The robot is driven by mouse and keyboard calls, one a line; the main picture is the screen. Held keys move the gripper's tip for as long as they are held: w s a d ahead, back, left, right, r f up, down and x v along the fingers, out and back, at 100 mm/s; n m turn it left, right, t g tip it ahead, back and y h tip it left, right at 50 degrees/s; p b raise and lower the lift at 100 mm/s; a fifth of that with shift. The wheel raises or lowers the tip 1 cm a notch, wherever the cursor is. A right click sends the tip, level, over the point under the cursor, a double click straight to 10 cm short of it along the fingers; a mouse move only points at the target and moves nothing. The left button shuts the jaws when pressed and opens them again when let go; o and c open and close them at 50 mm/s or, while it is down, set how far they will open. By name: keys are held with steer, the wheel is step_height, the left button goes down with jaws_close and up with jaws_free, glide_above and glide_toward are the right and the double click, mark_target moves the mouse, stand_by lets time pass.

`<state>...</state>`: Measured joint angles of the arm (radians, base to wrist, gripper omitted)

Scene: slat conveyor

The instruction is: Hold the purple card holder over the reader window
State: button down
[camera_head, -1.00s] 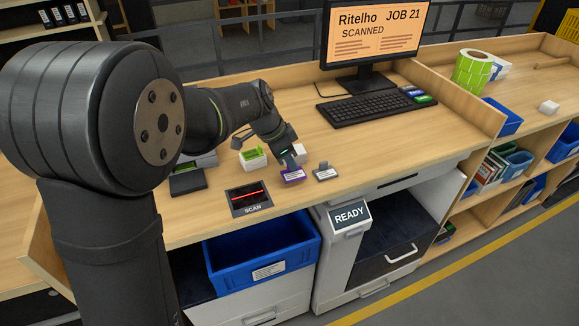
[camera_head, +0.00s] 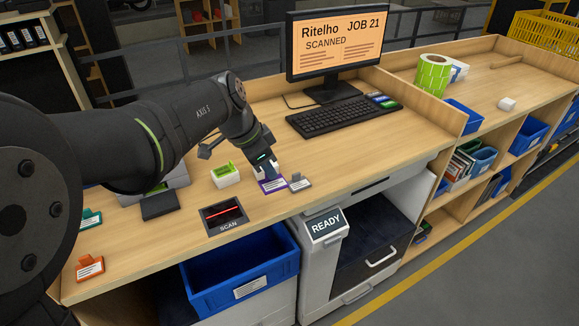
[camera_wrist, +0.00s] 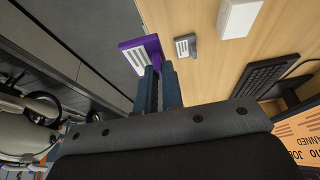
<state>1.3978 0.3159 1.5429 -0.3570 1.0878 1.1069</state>
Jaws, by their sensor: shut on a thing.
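The purple card holder (camera_head: 272,185), with a white label, is in my gripper (camera_head: 266,169), whose jaws are shut on its upper part. It appears a little above the wooden counter, to the right of and behind the reader window, not over it. In the wrist view the purple card holder (camera_wrist: 134,57) shows at the tips of my gripper's fingers (camera_wrist: 158,72). The reader window (camera_head: 223,213) is a dark panel with a red line, marked SCAN, near the counter's front edge. A grey card holder (camera_head: 300,183) stands close to the right of the purple one.
An orange holder (camera_head: 90,267) and a teal holder (camera_head: 91,219) stand at left. A green-and-white box (camera_head: 225,175) and dark pad (camera_head: 159,204) are behind the reader. The monitor (camera_head: 335,43) reads SCANNED; the front panel (camera_head: 326,225) reads READY. A blue bin (camera_head: 240,280) sits below.

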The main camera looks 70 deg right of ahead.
steer(key=w+a+f, duration=0.2)
steer(key=w+a, duration=0.2)
steer(key=w, duration=0.9)
steer(key=shift+s+d+f, duration=0.1)
steer(key=shift+f, duration=3.1)
steer(key=shift+r, duration=0.1)
step_height(320, 180, up, 6)
steer(key=shift+f, duration=0.1)
